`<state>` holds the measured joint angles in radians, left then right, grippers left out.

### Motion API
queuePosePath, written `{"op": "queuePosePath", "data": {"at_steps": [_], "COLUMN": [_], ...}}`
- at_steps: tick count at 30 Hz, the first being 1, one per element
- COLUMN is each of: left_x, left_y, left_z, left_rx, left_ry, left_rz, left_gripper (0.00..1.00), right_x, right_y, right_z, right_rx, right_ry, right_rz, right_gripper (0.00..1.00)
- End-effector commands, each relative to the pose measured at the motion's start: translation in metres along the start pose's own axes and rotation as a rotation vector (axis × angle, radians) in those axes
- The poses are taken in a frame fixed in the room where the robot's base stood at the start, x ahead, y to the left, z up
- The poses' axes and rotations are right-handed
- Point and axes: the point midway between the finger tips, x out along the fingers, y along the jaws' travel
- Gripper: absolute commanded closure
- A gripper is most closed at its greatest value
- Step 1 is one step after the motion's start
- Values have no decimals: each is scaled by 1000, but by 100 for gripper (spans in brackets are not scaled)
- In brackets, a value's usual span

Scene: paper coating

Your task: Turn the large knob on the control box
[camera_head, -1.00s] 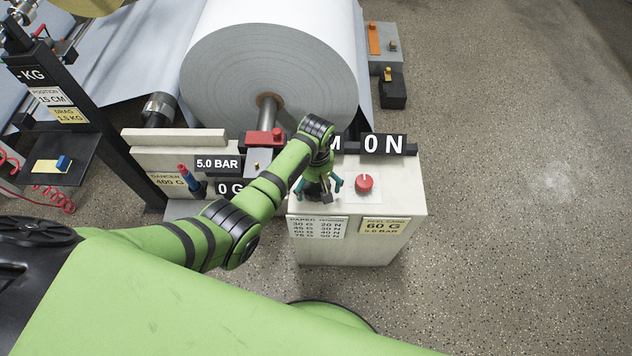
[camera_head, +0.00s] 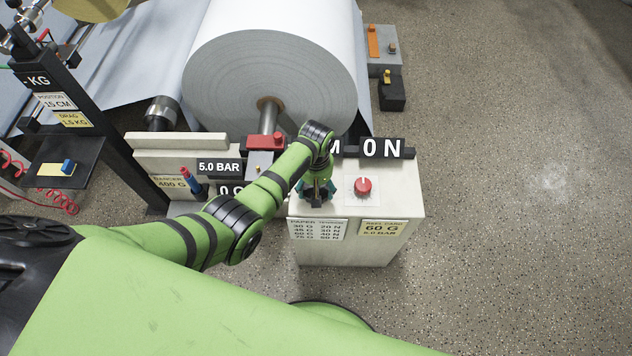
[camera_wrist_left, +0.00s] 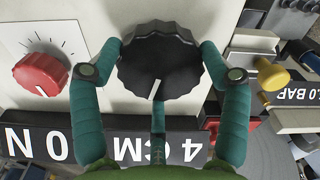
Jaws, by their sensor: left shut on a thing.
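The control box (camera_head: 350,245) is a pale cabinet with a sloped top. In the left wrist view the large black knob (camera_wrist_left: 160,62), ridged with a white pointer line, sits on its face (camera_wrist_left: 115,20). My left gripper (camera_wrist_left: 162,60) is shut on this knob, with teal fingers on both sides of it. In the head view my left gripper (camera_head: 316,190) is at the box's left half and hides the knob. A smaller red knob (camera_head: 363,187) is to the right of it on the box; it also shows in the left wrist view (camera_wrist_left: 42,74). My right gripper is not in view.
A black display (camera_head: 383,148) reading "0 N" stands along the box's back edge; the wrist view shows "4 CM" on it (camera_wrist_left: 150,150). A large paper roll (camera_head: 270,75) is behind. A yellow knob (camera_wrist_left: 272,78) is near the gripper. Floor at right is clear.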

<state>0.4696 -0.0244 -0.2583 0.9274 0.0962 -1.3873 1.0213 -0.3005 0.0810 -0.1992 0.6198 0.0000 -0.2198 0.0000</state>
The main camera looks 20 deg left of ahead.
Motion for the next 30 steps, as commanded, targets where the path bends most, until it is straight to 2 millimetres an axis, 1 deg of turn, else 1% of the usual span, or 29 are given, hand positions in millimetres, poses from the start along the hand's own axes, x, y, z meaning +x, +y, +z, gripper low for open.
{"op": "queuePosePath", "data": {"at_steps": [1,3,15,22,30], "left_x": [-1,0,2,3,4], "left_y": [-3,-2,-3,-3,-4], "left_z": [2,2,2,2,3], "left_rx": [43,107,426,539,593], "left_ry": [-4,-4,-7,-8,-8], "left_rz": [-8,-8,-7,-7,-7], "left_gripper": [56,56,56,56,56], "right_x": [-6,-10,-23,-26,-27], "right_y": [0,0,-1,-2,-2], "right_z": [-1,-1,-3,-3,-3], "right_rx": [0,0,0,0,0], "right_ry": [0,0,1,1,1], "right_rz": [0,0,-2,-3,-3], "right_gripper": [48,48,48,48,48]}}
